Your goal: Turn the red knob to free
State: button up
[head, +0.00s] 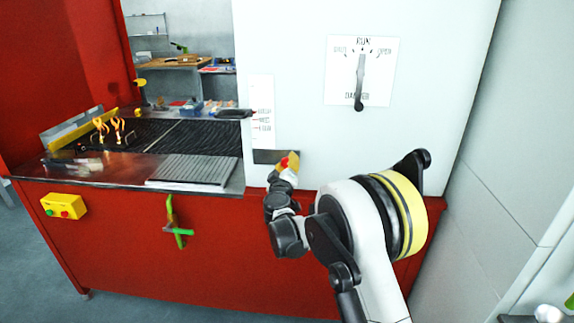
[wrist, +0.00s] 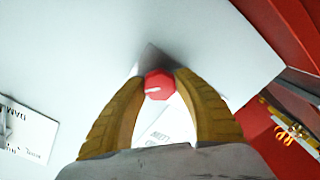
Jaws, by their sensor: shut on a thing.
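The red knob (wrist: 158,85) sits between the two yellow fingers of my gripper (wrist: 159,90) in the wrist view. It carries a short white mark that lies nearly level in that view. Both fingertips touch the knob's sides, and my gripper is shut on it. In the head view the knob (head: 284,162) shows as a small red spot beside my gripper (head: 289,163), low on the white panel (head: 300,60). A label with partly hidden print (wrist: 160,135) lies between the fingers in the wrist view. Which position the knob's mark points to cannot be read.
A dark lever (head: 360,80) on a printed plate is higher on the panel. The mesh belt (head: 165,135) runs left of the panel, with a metal grate (head: 195,169) in front. A green handle (head: 175,228) and a yellow button box (head: 63,206) are on the red front.

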jog(key=n, duration=0.4)
jog(key=shift+n+b, duration=0.3)
jog(key=n, duration=0.4)
dwell(0.3)
jog(key=o, duration=1.2)
jog(key=s, duration=1.2)
jog(key=shift+a, duration=0.25)
